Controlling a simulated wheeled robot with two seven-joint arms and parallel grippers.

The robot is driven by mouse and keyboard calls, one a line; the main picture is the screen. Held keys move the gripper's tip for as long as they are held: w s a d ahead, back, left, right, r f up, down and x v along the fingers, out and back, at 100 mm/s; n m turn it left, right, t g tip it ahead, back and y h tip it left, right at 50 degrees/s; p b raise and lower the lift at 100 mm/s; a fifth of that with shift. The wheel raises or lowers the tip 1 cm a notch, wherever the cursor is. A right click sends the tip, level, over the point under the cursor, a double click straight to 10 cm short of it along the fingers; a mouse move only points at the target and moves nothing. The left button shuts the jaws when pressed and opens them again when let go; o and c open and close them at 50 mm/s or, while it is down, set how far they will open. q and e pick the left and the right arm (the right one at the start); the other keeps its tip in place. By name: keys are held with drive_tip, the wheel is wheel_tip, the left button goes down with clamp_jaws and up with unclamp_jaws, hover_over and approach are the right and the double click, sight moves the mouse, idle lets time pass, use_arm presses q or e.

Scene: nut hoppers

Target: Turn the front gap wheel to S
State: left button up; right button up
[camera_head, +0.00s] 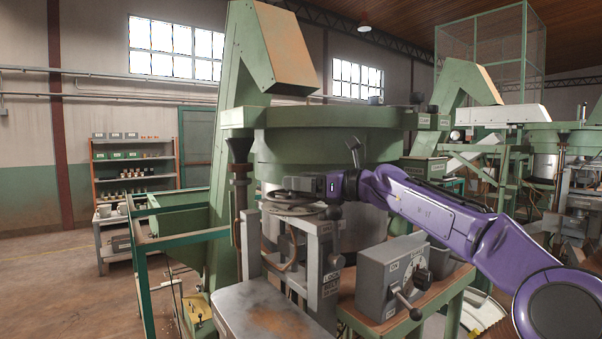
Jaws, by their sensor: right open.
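A grey ring-shaped part (288,209), which looks like the front gap wheel, sits on top of the grey stand in front of the green hopper bowl. Its markings, including any S, are too small to read. My right gripper (290,184) reaches in from the right on the purple arm and is just above this ring, partly covering it. The gripper is open, with nothing visible between its fingers. I cannot tell whether it touches the ring. My left gripper is not in view.
A post labelled LOCK (328,268) with a black-knobbed lever stands below the gripper. A grey control box (393,278) with a dial and lever is to its right, under my arm. The large green bowl (330,140) rises close behind. Open floor lies at left.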

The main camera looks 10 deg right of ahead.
drive_tip(key=shift+w+a, duration=0.2)
drive_tip(key=shift+w, duration=0.1)
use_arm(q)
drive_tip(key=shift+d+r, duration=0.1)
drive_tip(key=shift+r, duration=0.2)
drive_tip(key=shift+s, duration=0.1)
use_arm(e)
drive_tip(key=shift+s+r, duration=0.1)
drive_tip(key=shift+s, duration=0.05)
drive_tip(key=c, duration=1.1)
drive_tip(key=shift+o, duration=0.2)
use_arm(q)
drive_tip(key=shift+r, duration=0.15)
use_arm(e)
drive_tip(key=shift+r, duration=0.1)
